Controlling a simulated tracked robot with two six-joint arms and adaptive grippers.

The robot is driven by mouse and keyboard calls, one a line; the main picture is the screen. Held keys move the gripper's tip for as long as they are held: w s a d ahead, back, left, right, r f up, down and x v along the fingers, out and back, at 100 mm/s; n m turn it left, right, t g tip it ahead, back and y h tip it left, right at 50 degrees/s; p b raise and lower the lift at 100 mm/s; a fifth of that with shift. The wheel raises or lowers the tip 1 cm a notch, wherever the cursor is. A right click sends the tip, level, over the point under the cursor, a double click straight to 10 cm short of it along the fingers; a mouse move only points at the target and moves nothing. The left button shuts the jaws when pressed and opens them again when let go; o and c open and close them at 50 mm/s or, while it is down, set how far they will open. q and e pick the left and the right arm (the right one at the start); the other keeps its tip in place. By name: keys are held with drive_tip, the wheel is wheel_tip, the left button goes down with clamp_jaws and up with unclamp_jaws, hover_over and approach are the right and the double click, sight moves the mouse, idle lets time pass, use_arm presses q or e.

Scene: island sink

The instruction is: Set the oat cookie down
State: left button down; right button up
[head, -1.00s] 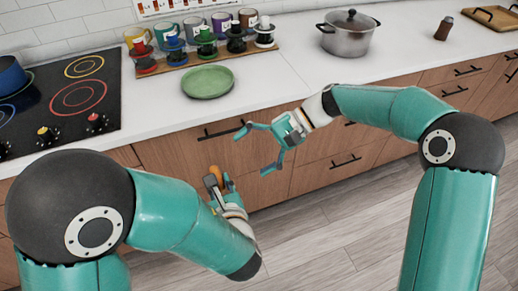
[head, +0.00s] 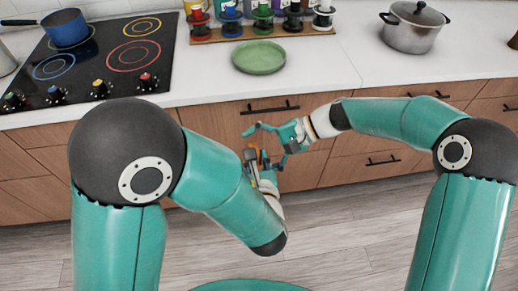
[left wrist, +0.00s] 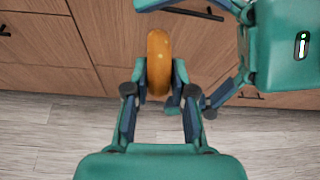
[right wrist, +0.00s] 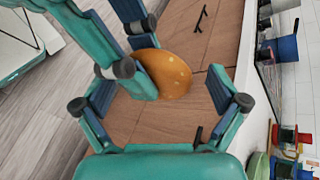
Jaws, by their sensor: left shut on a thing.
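The oat cookie (head: 254,149) is a round golden-brown disc, partly hidden in the head view. My left gripper (head: 259,157) is shut on it and holds it in the air in front of the drawers. In the left wrist view the cookie (left wrist: 158,52) stands edge-on between the fingertips. My right gripper (head: 266,147) is open and empty, close beside the cookie. In the right wrist view the cookie (right wrist: 170,72) and my left fingers show beyond and between its spread fingers; I see no clear contact.
A green plate (head: 259,57) lies on the white counter (head: 205,75) above the drawers. The black hob (head: 100,65) with a blue pan (head: 65,28) is left. A steel pot (head: 414,30) is right.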

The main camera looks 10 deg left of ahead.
drive_tip(key=c, duration=1.1)
use_arm(q)
drive_tip(key=c, duration=1.3)
unclamp_jaws()
use_arm(e)
drive_tip(key=shift+c, duration=0.6)
use_arm(q)
drive_tip(key=shift+o, duration=1.4)
use_arm(e)
drive_tip(key=shift+c, duration=1.4)
use_arm(q)
drive_tip(key=shift+o, duration=0.6)
drive_tip(key=shift+d, duration=0.1)
use_arm(e)
drive_tip(key=shift+r, duration=0.1)
